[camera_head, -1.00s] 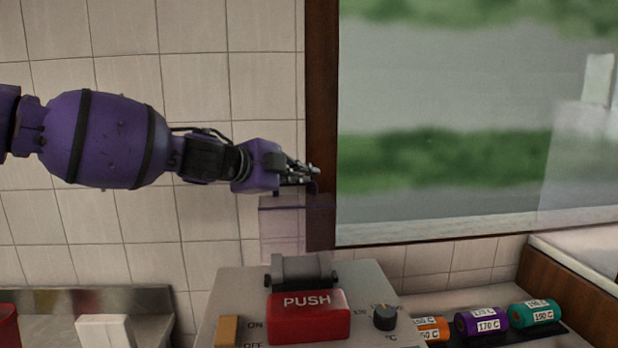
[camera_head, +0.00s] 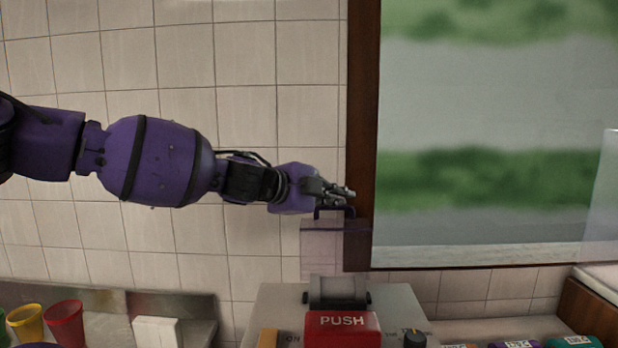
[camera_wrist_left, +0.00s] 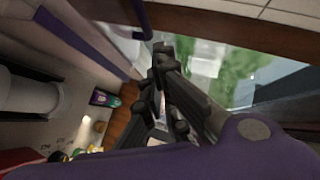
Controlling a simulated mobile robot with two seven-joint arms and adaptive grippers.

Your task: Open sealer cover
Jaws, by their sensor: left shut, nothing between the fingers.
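The sealer (camera_head: 270,303) stands at the bottom centre of the head view, with a red PUSH button (camera_head: 342,322). Its see-through cover (camera_head: 320,240) stands raised, upright behind the button, with a thin purple handle (camera_head: 335,210) along its top edge. My left gripper (camera_head: 347,194) is just above and beside this handle; I cannot tell whether they touch. Its fingers also show in the left wrist view (camera_wrist_left: 163,65), close together and with nothing seen between them. My right gripper is not in view.
A red cup (camera_head: 65,322), a yellow cup (camera_head: 27,322) and a white block (camera_head: 157,330) stand left of the sealer. A dial (camera_head: 414,340) is on its right, with coloured labelled cylinders (camera_head: 572,342) beyond. A tiled wall and framed window are behind.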

